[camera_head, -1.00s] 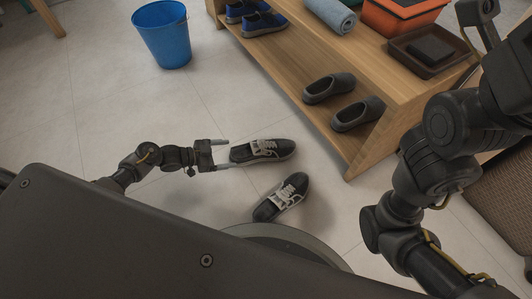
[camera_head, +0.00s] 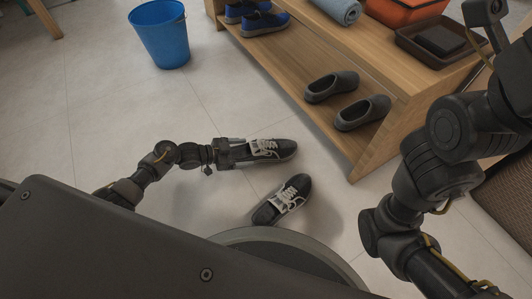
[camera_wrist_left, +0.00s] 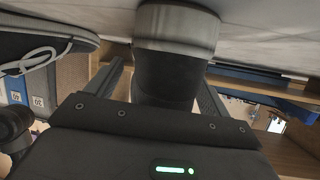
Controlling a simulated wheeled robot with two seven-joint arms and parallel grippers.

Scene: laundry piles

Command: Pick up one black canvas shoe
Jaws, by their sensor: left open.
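Two black canvas shoes with white laces lie on the floor. The farther shoe (camera_head: 277,149) points right in the head view, and the nearer shoe (camera_head: 287,195) lies at a slant below it. My left gripper (camera_head: 245,153) is open at the heel end of the farther shoe, one finger along each side. In the left wrist view the dark heel (camera_wrist_left: 168,75) with its pale sole stands between the two fingers. I cannot tell whether the fingers touch it. The nearer shoe also shows at the left of the wrist view (camera_wrist_left: 35,48). My right gripper is not in view.
A wooden shelf bench (camera_head: 385,112) stands close at the right, with grey clogs (camera_head: 332,86) and blue shoes (camera_head: 264,23) on its lower shelf. A blue bucket (camera_head: 160,38) stands at upper left. The tiled floor (camera_head: 100,120) at left is clear.

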